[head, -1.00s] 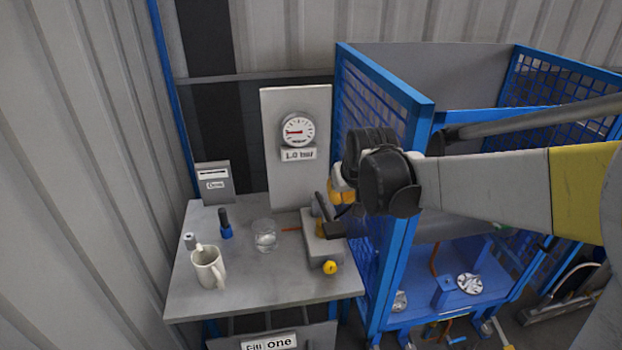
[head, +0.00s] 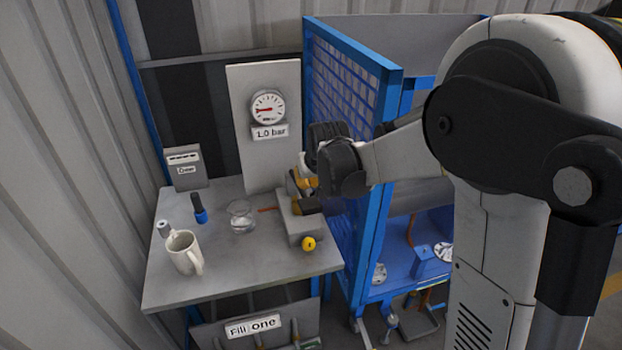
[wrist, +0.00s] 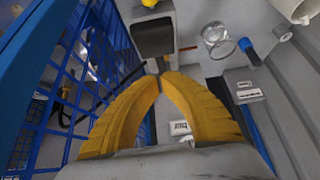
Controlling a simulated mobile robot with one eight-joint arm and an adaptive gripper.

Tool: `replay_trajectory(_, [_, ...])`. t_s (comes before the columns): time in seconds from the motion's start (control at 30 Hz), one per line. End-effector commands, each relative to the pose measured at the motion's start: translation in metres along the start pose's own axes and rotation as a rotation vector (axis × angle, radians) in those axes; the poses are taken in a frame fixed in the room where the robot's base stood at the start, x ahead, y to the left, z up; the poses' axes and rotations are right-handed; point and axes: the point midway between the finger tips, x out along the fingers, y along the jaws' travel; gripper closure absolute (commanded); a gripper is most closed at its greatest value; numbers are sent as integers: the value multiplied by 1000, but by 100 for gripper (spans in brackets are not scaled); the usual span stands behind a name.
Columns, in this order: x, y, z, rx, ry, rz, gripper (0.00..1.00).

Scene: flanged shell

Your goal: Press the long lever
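The long lever has a dark, paddle-like end (head: 307,206) over a grey block (head: 300,230) on the bench. In the wrist view the lever's dark end (wrist: 153,38) is at top centre, just beyond the fingertips. My gripper (wrist: 163,77) has yellow fingers whose tips are brought together, with nothing seen between them. In the head view my gripper (head: 298,182) is at the lever, partly hidden by my wrist. I cannot tell whether the fingertips touch the lever. The gauge (head: 268,107) stands above a label reading 1.0 bar (head: 270,132).
A yellow knob (head: 308,243) sits at the block's front. A glass vessel (head: 241,217), a blue-based bottle (head: 200,209), a white mug (head: 184,253) and a grey Done box (head: 185,167) stand to the left. A blue mesh cage (head: 345,90) rises close on the right.

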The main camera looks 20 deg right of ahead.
Motion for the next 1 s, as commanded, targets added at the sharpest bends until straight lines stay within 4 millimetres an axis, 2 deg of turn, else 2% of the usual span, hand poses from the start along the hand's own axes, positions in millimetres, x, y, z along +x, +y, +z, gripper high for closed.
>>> replay_trajectory(0.03, [12, 0, 1, 0, 0, 0, 100])
replay_trajectory(0.2, [27, 0, 20, 0, 0, 0, 100])
replay_trajectory(0.4, [34, 0, 28, 0, 0, 0, 100])
replay_trajectory(0.77, [35, 0, 29, 0, 3, 0, 100])
replay_trajectory(0.87, [42, 0, 36, 0, 27, 0, 100])
replay_trajectory(1.0, [60, 0, 56, 0, 106, 0, 100])
